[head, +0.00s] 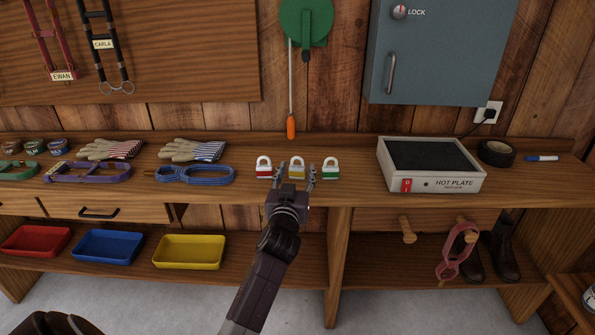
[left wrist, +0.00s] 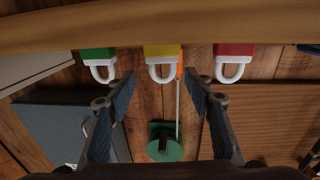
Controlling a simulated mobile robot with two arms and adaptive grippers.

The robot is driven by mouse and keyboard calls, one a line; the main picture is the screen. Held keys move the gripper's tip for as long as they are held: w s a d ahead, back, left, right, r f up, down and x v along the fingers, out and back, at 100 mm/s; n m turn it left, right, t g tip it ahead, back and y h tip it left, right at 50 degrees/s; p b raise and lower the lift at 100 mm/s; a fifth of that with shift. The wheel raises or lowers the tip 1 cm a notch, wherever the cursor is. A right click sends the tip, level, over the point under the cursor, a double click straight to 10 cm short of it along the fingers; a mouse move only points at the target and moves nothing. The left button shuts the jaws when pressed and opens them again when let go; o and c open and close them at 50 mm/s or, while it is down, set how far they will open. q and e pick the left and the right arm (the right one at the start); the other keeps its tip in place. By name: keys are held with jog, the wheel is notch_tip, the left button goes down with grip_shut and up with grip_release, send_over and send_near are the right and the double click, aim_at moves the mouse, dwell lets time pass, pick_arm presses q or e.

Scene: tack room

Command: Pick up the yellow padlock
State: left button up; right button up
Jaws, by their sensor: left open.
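The yellow padlock (head: 297,172) stands on the wooden bench between a red padlock (head: 264,170) and a green padlock (head: 330,172). My left gripper (head: 296,178) is open in front of it, with the fingers to either side in the picture. In the left wrist view, which is upside down, the yellow padlock (left wrist: 163,57) lies between and beyond the open fingertips (left wrist: 160,82), with its white shackle facing the gap. I see no contact with it. The green (left wrist: 98,62) and red (left wrist: 235,60) padlocks sit outside the fingers. My right gripper is not in view.
A hot plate (head: 430,165) stands to the right on the bench. Coloured trays (head: 190,252) sit on the shelf below.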

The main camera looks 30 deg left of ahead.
aim_at(297, 166)
pick_arm(q)
jog(key=x, duration=0.3)
jog(key=shift+w+a+f, duration=0.15)
jog(key=shift+w+a, duration=0.15)
jog(key=shift+a, duration=0.05)
jog(key=shift+w+a, duration=0.2)
jog(key=shift+w, duration=0.25)
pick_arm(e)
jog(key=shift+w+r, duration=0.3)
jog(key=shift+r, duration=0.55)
pick_arm(q)
jog(key=shift+c, duration=0.4)
grip_shut()
